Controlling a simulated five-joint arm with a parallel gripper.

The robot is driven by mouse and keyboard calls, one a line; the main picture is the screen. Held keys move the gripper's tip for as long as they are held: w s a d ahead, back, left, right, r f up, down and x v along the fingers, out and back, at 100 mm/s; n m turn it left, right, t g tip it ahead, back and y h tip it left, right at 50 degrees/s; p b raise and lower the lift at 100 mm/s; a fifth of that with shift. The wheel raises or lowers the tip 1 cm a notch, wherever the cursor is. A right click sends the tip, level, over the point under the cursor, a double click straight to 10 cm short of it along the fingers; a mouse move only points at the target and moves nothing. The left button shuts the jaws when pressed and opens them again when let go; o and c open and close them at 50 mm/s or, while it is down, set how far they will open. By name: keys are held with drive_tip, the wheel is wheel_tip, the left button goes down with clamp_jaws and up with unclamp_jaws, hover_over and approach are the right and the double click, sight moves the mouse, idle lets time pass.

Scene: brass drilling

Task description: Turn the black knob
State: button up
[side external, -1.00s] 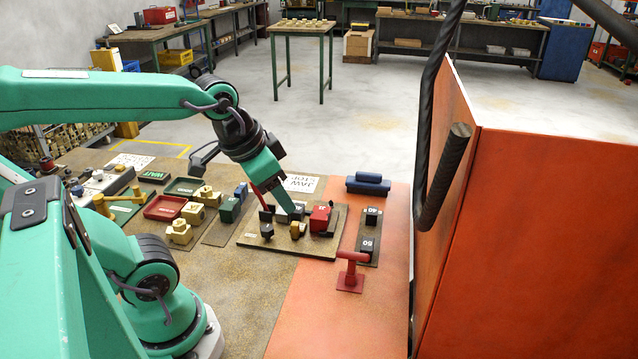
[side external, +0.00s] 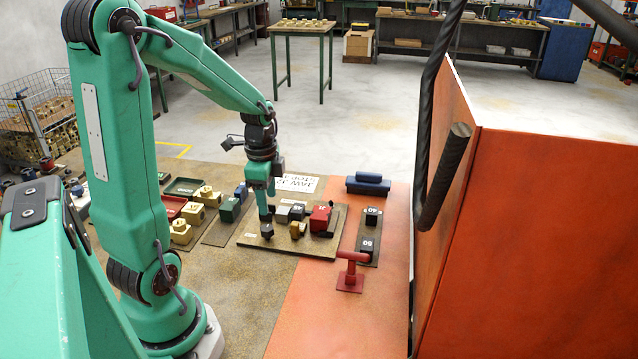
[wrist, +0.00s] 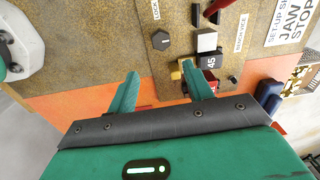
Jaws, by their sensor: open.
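The black knob (wrist: 161,40) is a dark hexagonal piece on the brown base plate, below the LOCK label in the wrist view. In the side view the knob (side external: 267,231) sits at the plate's left part. My gripper (wrist: 160,71) is open and empty, with its two green fingers spread. In the wrist view the knob lies beyond the gap between the fingertips. In the side view my gripper (side external: 266,211) points down just above the knob. I cannot tell the exact gap to it.
Right of the knob on the plate stand a grey block (side external: 282,214), a block marked 45 (wrist: 209,62) and a red block (side external: 320,219). A red T-shaped post (side external: 351,271) stands on the orange surface. A large orange housing (side external: 540,240) fills the right.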

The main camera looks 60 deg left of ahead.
sight(267, 228)
drive_tip(key=shift+s+a+f+m, duration=0.15)
drive_tip(key=shift+a+f+m, duration=0.15)
drive_tip(key=shift+a+f, duration=0.45)
drive_tip(key=shift+f, duration=0.1)
drive_tip(key=shift+f, duration=3.8)
drive_tip(key=c, duration=1)
